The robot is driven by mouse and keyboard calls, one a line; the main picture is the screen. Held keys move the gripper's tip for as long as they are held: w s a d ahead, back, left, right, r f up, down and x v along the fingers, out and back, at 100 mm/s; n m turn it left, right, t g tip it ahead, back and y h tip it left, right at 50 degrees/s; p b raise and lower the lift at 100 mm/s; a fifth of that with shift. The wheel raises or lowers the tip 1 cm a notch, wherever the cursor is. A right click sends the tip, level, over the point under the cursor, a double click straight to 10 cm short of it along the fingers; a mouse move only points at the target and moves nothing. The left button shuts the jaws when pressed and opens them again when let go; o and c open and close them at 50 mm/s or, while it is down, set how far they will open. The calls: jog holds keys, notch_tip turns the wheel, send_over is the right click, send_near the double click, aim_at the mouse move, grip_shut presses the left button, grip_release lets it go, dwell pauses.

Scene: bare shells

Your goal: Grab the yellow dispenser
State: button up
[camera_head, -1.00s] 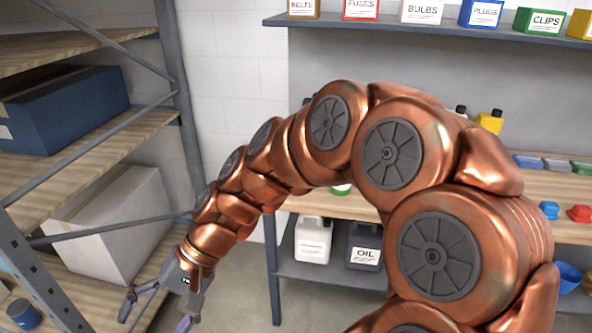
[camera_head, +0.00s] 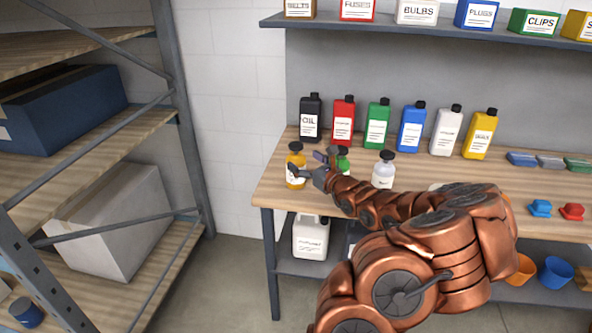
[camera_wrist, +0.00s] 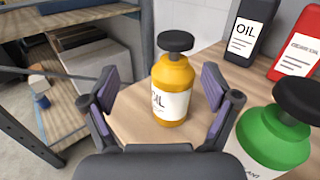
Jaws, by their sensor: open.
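The yellow dispenser (camera_head: 296,166) is a round bottle with a black pump-like top and a white label. It stands upright near the left end of the workbench. In the wrist view the yellow dispenser (camera_wrist: 174,88) is centred between and a little beyond my fingers. My gripper (camera_head: 306,163) is open, with its fingers (camera_wrist: 166,98) spread to either side of the dispenser and a visible gap on each side. In the head view one finger overlaps part of the dispenser. I cannot tell whether any finger touches it.
A green dispenser (camera_wrist: 270,138) stands close on the right, and a white one (camera_head: 383,173) farther right. A black oil bottle (camera_head: 310,119), a red bottle (camera_head: 343,121) and several others line the bench's back. The bench (camera_head: 268,190) ends just left of the yellow dispenser.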

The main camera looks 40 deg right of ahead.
aim_at(299, 158)
jog(key=shift+m+h, duration=0.5)
jog(key=shift+w+d+f+p, duration=0.3)
jog(key=shift+w+d+p, duration=0.25)
jog(key=shift+w, duration=0.45)
jog(key=shift+w+d+f+p, duration=0.35)
jog(key=shift+w+p, duration=0.25)
jog(key=shift+w, duration=0.35)
jog(key=shift+w+d+f+p, duration=0.3)
jog(key=shift+w+d+p, duration=0.25)
jog(key=shift+w, duration=0.85)
jog(key=shift+f, duration=0.1)
grip_shut()
